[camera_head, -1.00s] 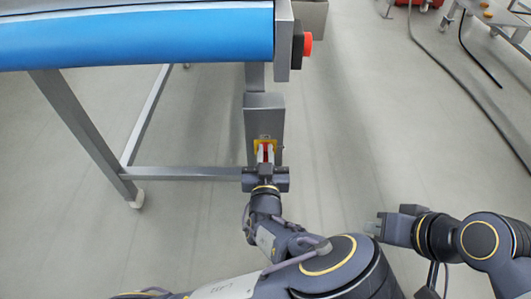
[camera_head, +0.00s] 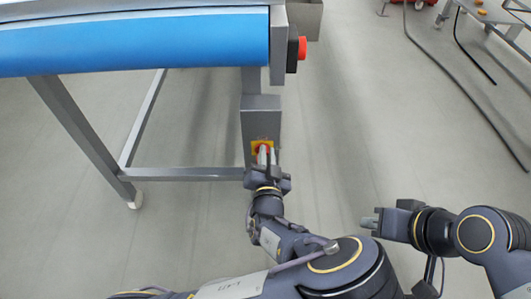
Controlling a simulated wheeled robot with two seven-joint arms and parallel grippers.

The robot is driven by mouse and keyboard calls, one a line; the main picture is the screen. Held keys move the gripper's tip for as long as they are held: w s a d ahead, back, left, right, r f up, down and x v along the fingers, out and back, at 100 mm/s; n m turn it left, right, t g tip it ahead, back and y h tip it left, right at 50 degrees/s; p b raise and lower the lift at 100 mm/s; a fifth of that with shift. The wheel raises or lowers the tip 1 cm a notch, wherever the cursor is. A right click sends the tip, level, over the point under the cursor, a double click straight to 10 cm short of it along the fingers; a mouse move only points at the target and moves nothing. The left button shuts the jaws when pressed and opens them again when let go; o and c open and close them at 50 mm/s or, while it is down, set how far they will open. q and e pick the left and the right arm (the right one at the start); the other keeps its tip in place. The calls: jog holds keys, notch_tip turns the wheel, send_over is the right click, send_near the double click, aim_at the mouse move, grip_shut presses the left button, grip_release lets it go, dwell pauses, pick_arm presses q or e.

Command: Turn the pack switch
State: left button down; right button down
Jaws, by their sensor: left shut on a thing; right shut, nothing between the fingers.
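The pack switch (camera_head: 262,146) is a red rotary handle on a yellow plate. It sits on the front of a grey box (camera_head: 261,116) on the leg of the conveyor frame. My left gripper (camera_head: 265,156) is shut on the red handle, with its fingers on either side of it. The wrist is tilted, and the fingers partly hide the handle. My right gripper (camera_head: 371,222) is shut and empty, well to the right over bare floor and away from the switch.
A conveyor with a blue belt (camera_head: 130,43) stands at upper left on grey legs. A red push button (camera_head: 302,47) juts from its end. A dark cable (camera_head: 458,90) crosses the floor at right. The middle floor is clear.

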pick_arm(q)
jog(key=shift+d+f+m, duration=0.1)
jog(key=shift+m, duration=0.2)
jog(key=c, duration=1.5)
grip_release()
jog(key=shift+o, duration=0.2)
jog(key=s+p, duration=0.1)
jog(key=s, duration=0.7)
jog(key=shift+p, duration=0.35)
jog(key=shift+w, duration=0.1)
